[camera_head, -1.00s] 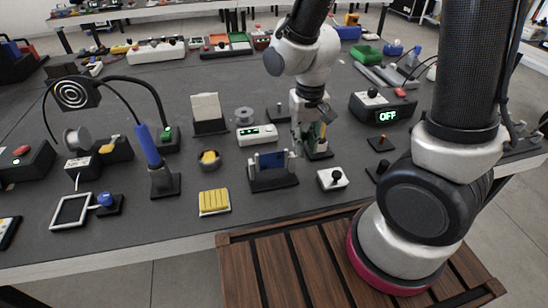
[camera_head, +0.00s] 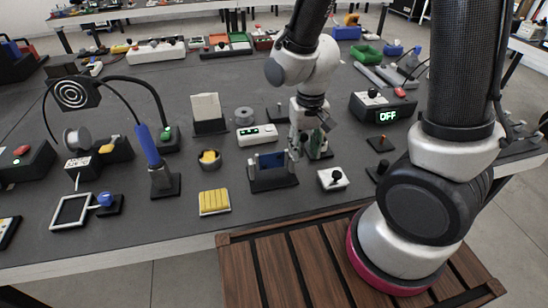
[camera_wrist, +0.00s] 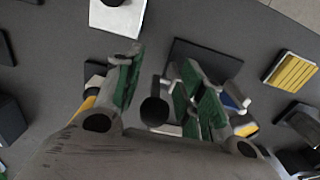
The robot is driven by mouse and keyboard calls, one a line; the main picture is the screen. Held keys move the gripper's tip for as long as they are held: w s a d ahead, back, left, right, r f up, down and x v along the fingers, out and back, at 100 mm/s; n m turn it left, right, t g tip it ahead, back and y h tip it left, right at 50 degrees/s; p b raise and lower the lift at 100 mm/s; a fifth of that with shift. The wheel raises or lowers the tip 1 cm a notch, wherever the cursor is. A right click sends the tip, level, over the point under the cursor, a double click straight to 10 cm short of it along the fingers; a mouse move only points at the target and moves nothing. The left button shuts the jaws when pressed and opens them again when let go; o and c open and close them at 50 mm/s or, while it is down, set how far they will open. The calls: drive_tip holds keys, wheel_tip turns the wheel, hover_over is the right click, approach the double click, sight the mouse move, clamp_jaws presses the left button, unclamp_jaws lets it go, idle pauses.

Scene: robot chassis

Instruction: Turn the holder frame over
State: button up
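My gripper (camera_head: 305,151) is low over the table, just right of this stand. In the wrist view my gripper (camera_wrist: 166,70) has its green-padded fingers apart. A dark rounded post (camera_wrist: 155,110) shows between them, not visibly gripped. I cannot tell whether the right finger touches the frame.
A white box with a black knob (camera_head: 333,179) stands right of the holder, and a yellow ribbed block (camera_head: 214,202) to its left. A white device with a green display (camera_head: 257,135) is behind. A blue-handled tool in a stand (camera_head: 150,147) is further left. Bare table lies in front.

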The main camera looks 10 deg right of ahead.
wheel_tip(320, 180, up, 7)
idle(0.9)
idle(0.4)
drive_tip(key=s+d+r+t, duration=0.2)
drive_tip(key=s+d+r, duration=0.2)
drive_tip(key=d+r, duration=0.3)
drive_tip(key=s+d+r+t, duration=0.2)
drive_tip(key=s+d+r, duration=0.3)
drive_tip(key=d+r, duration=0.3)
drive_tip(key=shift+s+r, duration=0.3)
drive_tip(key=shift+r, duration=0.25)
drive_tip(key=shift+a, duration=0.1)
idle(0.4)
